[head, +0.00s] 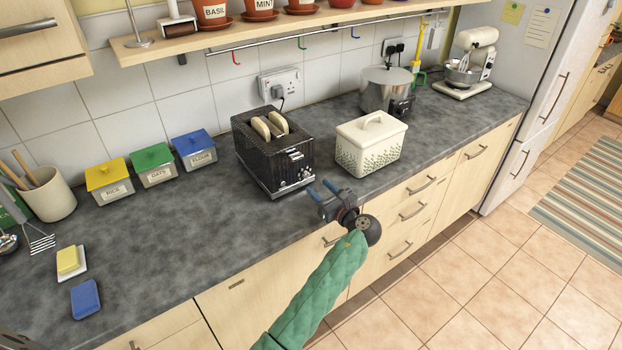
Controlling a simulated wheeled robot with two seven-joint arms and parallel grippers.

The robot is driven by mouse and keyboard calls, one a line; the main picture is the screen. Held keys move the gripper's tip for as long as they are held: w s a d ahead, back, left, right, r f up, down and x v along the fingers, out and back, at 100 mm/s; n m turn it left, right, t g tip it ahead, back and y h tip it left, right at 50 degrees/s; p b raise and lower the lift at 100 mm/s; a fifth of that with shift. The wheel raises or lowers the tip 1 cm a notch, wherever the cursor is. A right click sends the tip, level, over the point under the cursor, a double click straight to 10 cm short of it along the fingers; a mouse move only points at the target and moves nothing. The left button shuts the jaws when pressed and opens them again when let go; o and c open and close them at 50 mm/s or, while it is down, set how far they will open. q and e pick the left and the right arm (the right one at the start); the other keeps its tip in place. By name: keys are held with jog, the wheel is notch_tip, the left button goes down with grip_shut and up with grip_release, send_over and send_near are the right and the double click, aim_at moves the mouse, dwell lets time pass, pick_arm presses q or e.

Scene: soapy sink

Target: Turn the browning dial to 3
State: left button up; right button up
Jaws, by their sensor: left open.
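The black toaster (256,151) stands on the grey worktop with two slices of bread (269,126) in its slots. Its controls are on the end face (295,170) towards the worktop's front edge. The browning dial is too small to make out clearly, and its setting cannot be read. My left gripper (321,188), on the green-sleeved arm, is open and empty. Its blue-tipped fingers point at the lower right of that end face, with a small gap seeming to remain.
A cream bread bin (371,145) stands close on the toaster's right. Yellow, green and blue-lidded canisters (154,165) stand to its left. A shelf (230,37) with herb pots and a hook rail overhangs the back.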

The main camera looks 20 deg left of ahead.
aim_at(308, 176)
pick_arm(q)
jog(key=p+x, duration=0.1)
jog(key=x, duration=0.3)
jog(key=shift+w+r+p, duration=0.1)
jog(key=shift+w+p, duration=0.1)
jog(key=shift+p, duration=0.1)
jog(key=shift+w+a, duration=0.35)
jog(key=shift+a, duration=0.05)
pick_arm(e)
jog(key=s, duration=0.1)
jog(key=s+d+f, duration=0.1)
jog(key=s+f, duration=0.1)
jog(key=shift+s+d+f, duration=0.25)
jog(key=shift+s+d, duration=0.1)
pick_arm(q)
grip_shut()
jog(key=shift+n+b, duration=0.5)
jog(key=shift+n, duration=0.1)
pick_arm(e)
jog(key=w, duration=0.1)
jog(key=w+r, duration=0.1)
jog(key=shift+w+a, duration=0.35)
jog(key=shift+a, duration=0.05)
